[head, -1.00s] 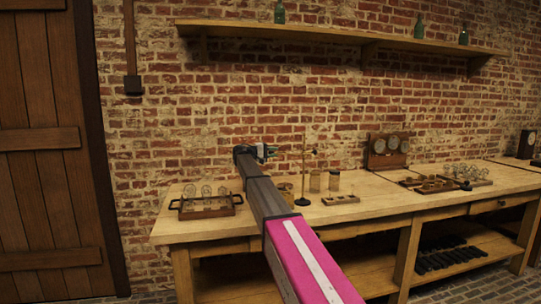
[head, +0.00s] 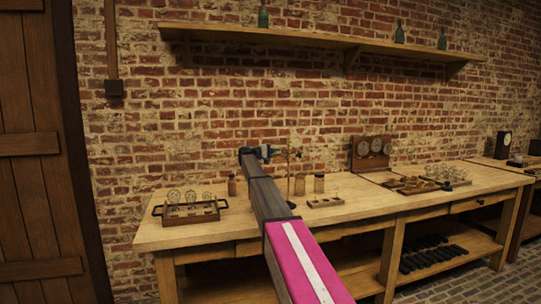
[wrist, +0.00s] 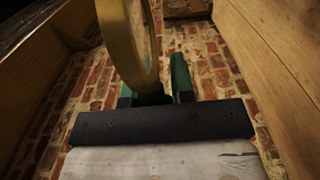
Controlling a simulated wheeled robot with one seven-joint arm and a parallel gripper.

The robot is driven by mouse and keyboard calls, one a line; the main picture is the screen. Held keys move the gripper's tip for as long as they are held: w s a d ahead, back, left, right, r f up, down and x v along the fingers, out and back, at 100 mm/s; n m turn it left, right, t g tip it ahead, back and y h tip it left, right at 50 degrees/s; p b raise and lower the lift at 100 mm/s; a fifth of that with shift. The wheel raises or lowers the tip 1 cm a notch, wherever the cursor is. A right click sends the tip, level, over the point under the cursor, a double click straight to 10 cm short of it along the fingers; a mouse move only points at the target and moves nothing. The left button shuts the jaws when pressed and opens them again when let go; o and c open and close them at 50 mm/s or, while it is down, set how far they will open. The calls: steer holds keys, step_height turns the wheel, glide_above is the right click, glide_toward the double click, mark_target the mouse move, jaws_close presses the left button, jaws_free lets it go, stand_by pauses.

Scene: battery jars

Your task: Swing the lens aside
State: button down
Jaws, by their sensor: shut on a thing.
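The lens shows in the wrist view as a thick brass ring (wrist: 127,48), seen nearly edge-on and tilted. My gripper (wrist: 154,88) is shut on the ring's lower edge, with one green finger on each side. In the head view, my gripper (head: 267,153) is above the bench, just left of the upper part of a thin brass stand (head: 289,175). The lens itself is too small there to make out clearly. My arm hides part of the bench and the things behind it.
The bench (head: 400,202) carries a tray of glass jars (head: 190,210) at left. Small jars (head: 319,183) and a wooden block (head: 325,202) stand right of the stand. A wooden gauge panel (head: 371,152) stands farther right. A shelf (head: 300,40) with bottles hangs above.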

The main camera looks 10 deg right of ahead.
steer(key=shift+s+d+f, duration=0.1)
steer(key=shift+s+d, duration=0.05)
steer(key=shift+d, duration=0.35)
steer(key=shift+s+d, duration=0.15)
steer(key=shift+d, duration=0.35)
steer(key=c, duration=1)
jaws_free()
steer(key=a, duration=1)
steer(key=shift+s+a, duration=0.25)
steer(key=shift+a, duration=0.15)
